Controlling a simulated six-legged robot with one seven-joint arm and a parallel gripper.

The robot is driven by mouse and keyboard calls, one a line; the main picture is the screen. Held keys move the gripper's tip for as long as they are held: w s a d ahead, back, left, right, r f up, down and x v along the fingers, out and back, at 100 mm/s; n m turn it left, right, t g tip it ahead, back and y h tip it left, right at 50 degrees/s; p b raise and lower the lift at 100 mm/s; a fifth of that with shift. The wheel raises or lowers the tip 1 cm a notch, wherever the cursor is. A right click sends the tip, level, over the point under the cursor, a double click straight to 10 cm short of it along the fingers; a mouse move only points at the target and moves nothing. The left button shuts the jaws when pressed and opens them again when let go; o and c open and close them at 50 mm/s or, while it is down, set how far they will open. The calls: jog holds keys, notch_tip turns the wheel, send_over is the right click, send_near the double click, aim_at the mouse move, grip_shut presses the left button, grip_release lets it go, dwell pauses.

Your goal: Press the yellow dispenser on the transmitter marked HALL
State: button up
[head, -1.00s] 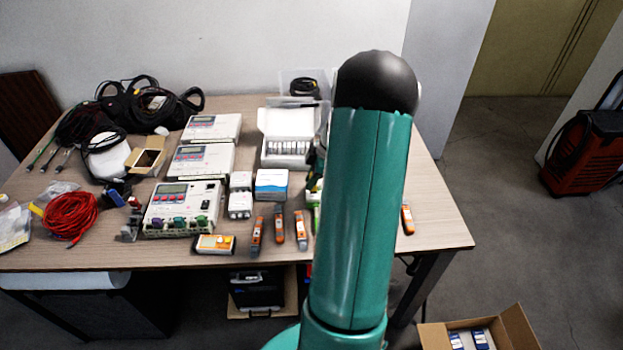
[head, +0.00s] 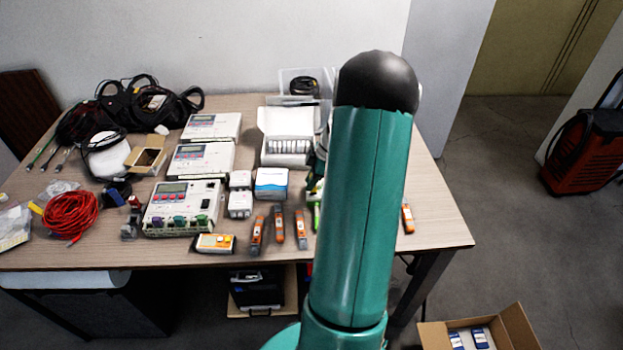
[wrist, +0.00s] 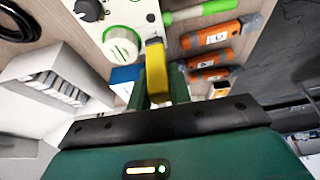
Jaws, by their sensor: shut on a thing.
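My gripper (wrist: 158,82) is shut on a yellow dispenser (wrist: 156,58), which stands up between its two green fingers in the wrist view. Beyond the dispenser's tip is a white device (wrist: 128,10) with a green round part (wrist: 122,45) and dark knobs. I cannot tell whether the dispenser touches it. No HALL marking is legible in either view. In the head view, my raised arm hides the gripper and the dispenser.
Orange-and-grey tools (head: 279,226) lie along the front of the wooden table (head: 440,215). White instruments (head: 182,207), small white boxes (head: 240,204) and a blue-and-white box (head: 271,184) stand left of my arm. A white case (head: 288,150) is behind. Red cable (head: 70,214) lies at far left.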

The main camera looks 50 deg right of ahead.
jog(key=shift+f, duration=0.6)
dwell(1.4)
jog(key=shift+r, duration=4)
